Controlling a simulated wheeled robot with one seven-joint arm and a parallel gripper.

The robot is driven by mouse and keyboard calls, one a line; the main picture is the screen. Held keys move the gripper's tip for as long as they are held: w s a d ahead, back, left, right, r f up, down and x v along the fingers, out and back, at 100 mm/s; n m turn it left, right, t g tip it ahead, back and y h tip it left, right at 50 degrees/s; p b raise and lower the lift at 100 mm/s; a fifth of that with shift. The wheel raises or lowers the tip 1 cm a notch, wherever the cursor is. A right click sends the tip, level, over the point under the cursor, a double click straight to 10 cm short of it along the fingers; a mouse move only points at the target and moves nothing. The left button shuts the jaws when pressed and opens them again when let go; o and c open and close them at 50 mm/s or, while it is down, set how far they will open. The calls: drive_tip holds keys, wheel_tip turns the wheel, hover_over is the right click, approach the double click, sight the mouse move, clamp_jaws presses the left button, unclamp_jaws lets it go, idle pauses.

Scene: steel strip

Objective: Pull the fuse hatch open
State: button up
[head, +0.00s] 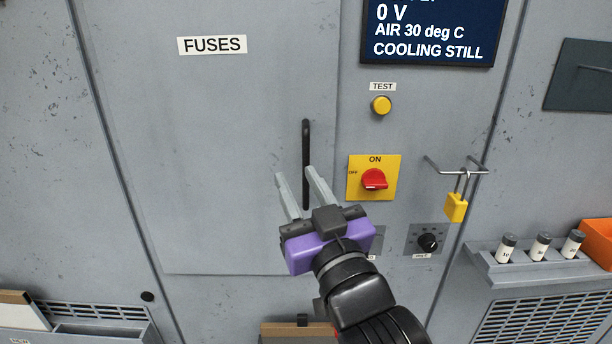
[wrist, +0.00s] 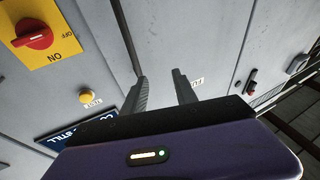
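The fuse hatch (head: 200,150) is a large grey door under a FUSES label and looks shut, flush with the cabinet. Its handle (head: 306,140) is a dark upright bar near the door's right edge. My gripper (head: 294,171) is open, its two pale fingers pointing up at the handle's lower half. The right finger overlaps the handle in the head view. In the wrist view my gripper (wrist: 160,74) shows its fingers apart with nothing held, and a dark bar, seemingly the handle (wrist: 127,32), runs down to the left finger. I cannot tell whether they touch.
Right of the hatch are a red rotary switch (head: 374,180) on a yellow plate, a yellow TEST button (head: 381,105) and a display (head: 432,30). A yellow padlock (head: 456,207) hangs from a bar further right. A ledge with small cylinders (head: 540,248) juts out at lower right.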

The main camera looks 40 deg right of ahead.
drive_tip(key=w+d+f+m+g, duration=0.1)
drive_tip(key=w+d, duration=0.1)
drive_tip(key=w+d+f+g+h+p, duration=0.1)
drive_tip(key=w+d, duration=0.1)
drive_tip(key=w, duration=0.1)
drive_tip(key=w+d+f+m+g+h, duration=0.1)
drive_tip(key=w+d, duration=0.2)
drive_tip(key=shift+w+f+m+g, duration=0.1)
drive_tip(key=shift+f+m+g, duration=0.1)
drive_tip(key=shift+m+g, duration=0.15)
drive_tip(key=shift+c, duration=0.2)
clamp_jaws()
idle(1.3)
